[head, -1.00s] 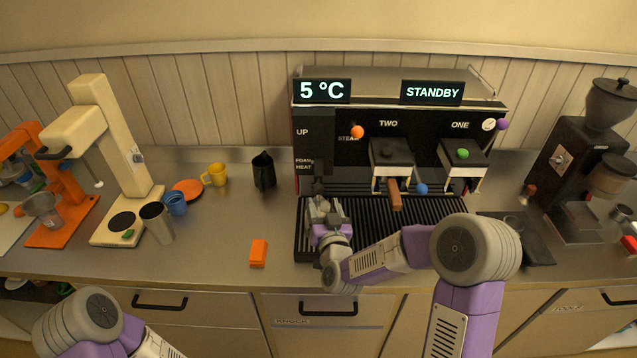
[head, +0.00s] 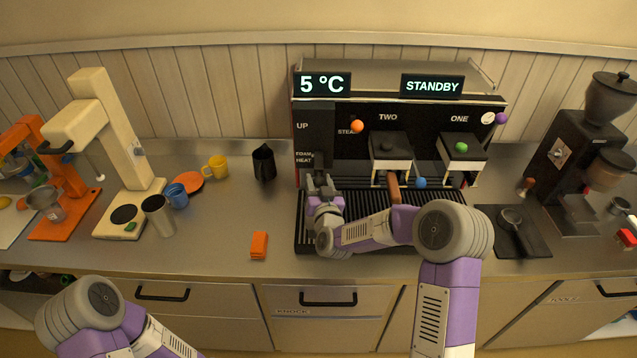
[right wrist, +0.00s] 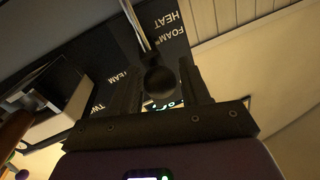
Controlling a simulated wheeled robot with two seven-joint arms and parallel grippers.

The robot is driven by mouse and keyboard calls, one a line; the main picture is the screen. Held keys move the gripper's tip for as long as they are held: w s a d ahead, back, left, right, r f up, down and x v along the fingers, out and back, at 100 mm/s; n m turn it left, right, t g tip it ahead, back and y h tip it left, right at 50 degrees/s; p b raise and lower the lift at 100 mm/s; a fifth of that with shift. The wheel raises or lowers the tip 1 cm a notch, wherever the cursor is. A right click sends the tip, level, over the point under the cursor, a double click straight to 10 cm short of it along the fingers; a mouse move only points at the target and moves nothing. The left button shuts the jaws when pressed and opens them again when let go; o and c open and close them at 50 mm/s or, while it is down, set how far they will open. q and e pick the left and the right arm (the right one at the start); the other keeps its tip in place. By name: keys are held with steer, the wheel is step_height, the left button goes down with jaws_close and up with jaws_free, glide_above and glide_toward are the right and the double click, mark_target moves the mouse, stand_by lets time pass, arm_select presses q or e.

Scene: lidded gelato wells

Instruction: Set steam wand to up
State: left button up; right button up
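The espresso machine (head: 345,150) has a black panel on its left with the labels UP and FOAM HEAT. In the right wrist view the steam wand shows as a thin metal rod (right wrist: 136,28) with a dark round knob (right wrist: 160,82) near its end. My right gripper (head: 319,180) is in front of the panel's lower part, by the FOAM HEAT label. Its fingers (right wrist: 160,92) stand apart on either side of the knob, with a narrow gap seeming to show. Contact is unclear. The wand is mostly hidden in the head view. My left gripper is out of view.
The drip tray (head: 390,240) lies under my right forearm. A portafilter handle (head: 394,187) sticks out to the right of my gripper. A black pitcher (head: 264,163) and an orange block (head: 259,245) are to the left, with clear counter between them.

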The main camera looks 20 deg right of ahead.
jaws_close()
step_height(320, 180, up, 11)
steer(key=shift+p, duration=0.55)
jaws_free()
steer(key=o, duration=0.3)
steer(key=shift+f, duration=0.1)
steer(key=s+b, duration=0.2)
steer(key=s, duration=0.5)
steer(key=shift+s+a, duration=0.3)
